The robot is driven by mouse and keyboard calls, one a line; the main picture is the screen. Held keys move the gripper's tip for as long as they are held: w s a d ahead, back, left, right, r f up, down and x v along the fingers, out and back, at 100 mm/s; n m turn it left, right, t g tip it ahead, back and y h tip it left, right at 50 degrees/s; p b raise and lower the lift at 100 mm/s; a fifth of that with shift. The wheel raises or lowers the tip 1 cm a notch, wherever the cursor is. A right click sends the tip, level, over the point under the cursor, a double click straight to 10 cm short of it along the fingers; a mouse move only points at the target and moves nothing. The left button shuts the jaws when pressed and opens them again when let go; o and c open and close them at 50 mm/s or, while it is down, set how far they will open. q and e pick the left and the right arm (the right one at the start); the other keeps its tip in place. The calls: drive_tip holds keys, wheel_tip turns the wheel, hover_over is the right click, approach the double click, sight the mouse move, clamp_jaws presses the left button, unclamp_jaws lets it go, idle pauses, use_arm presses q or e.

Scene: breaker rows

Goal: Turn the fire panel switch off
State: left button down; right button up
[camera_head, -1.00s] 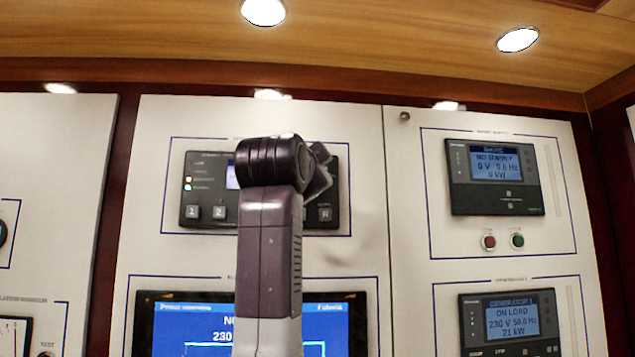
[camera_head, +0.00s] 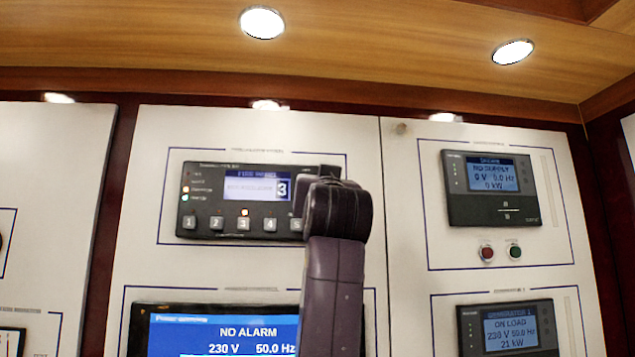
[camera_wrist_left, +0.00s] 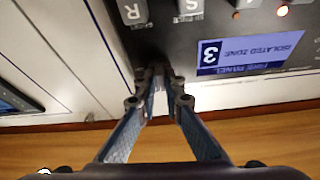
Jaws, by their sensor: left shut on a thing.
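The fire panel (camera_head: 207,205) is a dark box on the white wall cabinet, with numbered keys and a lit display (camera_head: 250,188) reading isolated zone 3. My left arm rises in front of its right end and hides the R key there. In the left wrist view the panel (camera_wrist_left: 215,22) appears upside down, with its display (camera_wrist_left: 250,52) at the right. My left gripper (camera_wrist_left: 160,76) has its fingertips close together at the panel face, near the R key (camera_wrist_left: 131,10). It is shut on the switch, which is mostly hidden between the tips; its position cannot be read. My right gripper is out of view.
A large blue screen (camera_head: 215,335) sits below the fire panel. At the right are two controllers, the upper (camera_head: 490,188) and the lower (camera_head: 510,328), with red (camera_head: 487,252) and green (camera_head: 515,250) buttons between. A wooden ceiling edge (camera_head: 400,85) runs above.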

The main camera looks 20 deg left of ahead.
use_arm(q)
drive_tip(key=shift+w+f+n+g+y, duration=0.15)
drive_tip(key=shift+n+y, duration=0.1)
drive_tip(key=shift+n, duration=0.25)
drive_tip(key=shift+w+f+n+g+y, duration=0.15)
drive_tip(key=shift+n+y, duration=0.1)
drive_tip(key=shift+n, duration=0.25)
drive_tip(key=shift+s, duration=0.1)
drive_tip(key=c, duration=2)
unclamp_jaws()
drive_tip(key=shift+s+d+r, duration=0.1)
drive_tip(key=shift+s+r, duration=0.05)
drive_tip(key=shift+c, duration=0.2)
drive_tip(key=v, duration=1.2)
